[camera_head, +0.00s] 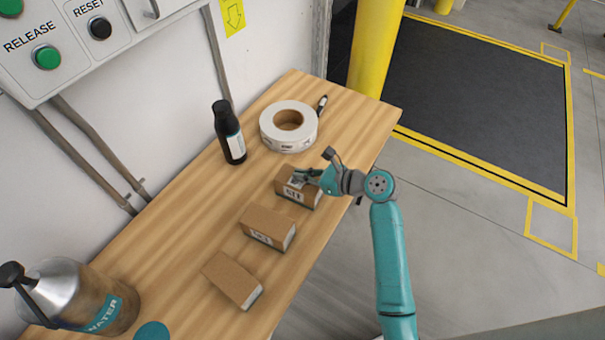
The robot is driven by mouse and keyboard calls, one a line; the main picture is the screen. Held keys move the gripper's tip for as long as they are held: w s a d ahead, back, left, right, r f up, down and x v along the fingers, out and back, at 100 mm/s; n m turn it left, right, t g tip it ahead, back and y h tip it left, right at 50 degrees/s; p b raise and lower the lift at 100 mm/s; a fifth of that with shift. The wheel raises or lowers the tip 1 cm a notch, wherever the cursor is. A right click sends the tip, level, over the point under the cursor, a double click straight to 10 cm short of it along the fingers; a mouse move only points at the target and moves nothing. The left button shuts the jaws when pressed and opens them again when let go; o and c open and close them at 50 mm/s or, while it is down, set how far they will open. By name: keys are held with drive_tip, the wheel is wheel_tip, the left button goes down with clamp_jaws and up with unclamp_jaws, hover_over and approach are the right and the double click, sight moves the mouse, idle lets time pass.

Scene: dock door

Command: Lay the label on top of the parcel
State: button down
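A small brown parcel (311,198) lies on the wooden table, the farthest of three similar boxes, with a printed white label on its near side. My gripper (303,178) is at the top of this parcel, reaching in from the right. A small pale patch (296,184) shows at the fingertips; it may be a loose label, but it is too small to tell whether it is held or lies on the parcel. The fingers are too small to tell open from shut. The gripper hides part of the parcel's top.
Two more brown boxes (267,226) (232,279) lie nearer on the table (185,215). A white roll (270,124), a marker (321,105) and a black bottle (229,133) stand or lie behind. A water flask (85,297) stands front left. A wall panel (75,45) is above left.

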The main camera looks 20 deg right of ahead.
drive_tip(key=c, duration=1.8)
unclamp_jaws()
drive_tip(key=shift+f, duration=0.15)
drive_tip(key=o, duration=0.5)
drive_tip(key=shift+d+r, duration=0.1)
drive_tip(key=shift+r, duration=0.15)
drive_tip(key=v, duration=1.1)
drive_tip(key=shift+s+d+r, duration=0.1)
drive_tip(key=shift+s+d, duration=0.1)
drive_tip(key=shift+s, duration=0.15)
